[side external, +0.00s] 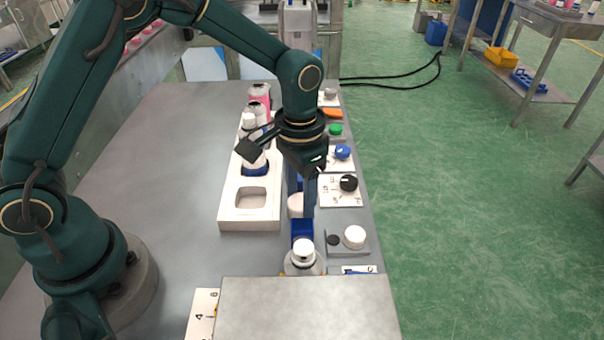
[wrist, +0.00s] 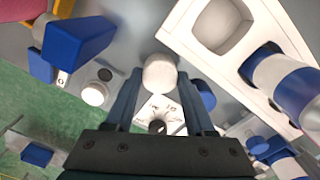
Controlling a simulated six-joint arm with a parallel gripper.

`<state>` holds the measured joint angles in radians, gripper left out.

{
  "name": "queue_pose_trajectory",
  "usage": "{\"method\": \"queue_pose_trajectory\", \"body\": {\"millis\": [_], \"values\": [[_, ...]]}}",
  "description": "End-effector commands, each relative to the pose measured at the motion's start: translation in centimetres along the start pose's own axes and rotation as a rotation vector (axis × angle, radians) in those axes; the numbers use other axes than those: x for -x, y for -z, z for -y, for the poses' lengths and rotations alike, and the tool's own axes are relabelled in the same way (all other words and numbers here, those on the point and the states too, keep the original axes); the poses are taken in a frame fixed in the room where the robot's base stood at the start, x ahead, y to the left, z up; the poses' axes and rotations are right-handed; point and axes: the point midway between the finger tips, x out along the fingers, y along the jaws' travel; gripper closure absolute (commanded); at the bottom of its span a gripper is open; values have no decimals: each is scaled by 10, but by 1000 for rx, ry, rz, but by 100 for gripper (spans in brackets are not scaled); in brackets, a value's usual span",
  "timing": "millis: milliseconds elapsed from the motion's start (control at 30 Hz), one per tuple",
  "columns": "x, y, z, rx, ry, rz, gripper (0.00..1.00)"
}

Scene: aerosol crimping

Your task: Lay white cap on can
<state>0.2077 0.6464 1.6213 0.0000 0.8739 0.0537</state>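A white cap (side external: 296,205) is at the fingertips of my gripper (side external: 304,205), above the table. In the wrist view the white cap (wrist: 160,73) sits between the two fingers of my gripper (wrist: 160,78), which appear shut on it. A blue-and-white can (side external: 255,163) stands in the white tray; it also shows in the wrist view (wrist: 290,85). A white-topped container (side external: 303,260) stands in the foreground, its lower part hidden by a grey box. I cannot tell which can the task means.
The white tray (side external: 232,224) has an empty square recess and several cans. A grey pad (side external: 368,251) at right carries a white round piece (side external: 355,236) and a black disc. A blue block (side external: 302,229) stands near my fingers. The grey box (side external: 306,310) fills the front.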

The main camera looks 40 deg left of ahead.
Motion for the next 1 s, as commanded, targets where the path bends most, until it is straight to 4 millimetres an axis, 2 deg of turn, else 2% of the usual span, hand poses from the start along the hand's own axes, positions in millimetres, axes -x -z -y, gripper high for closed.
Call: {"method": "queue_pose_trajectory", "body": {"millis": [267,1000], "values": [[1,0,0,0,0,-1,68],[43,1,0,0,0,-3,68]]}}
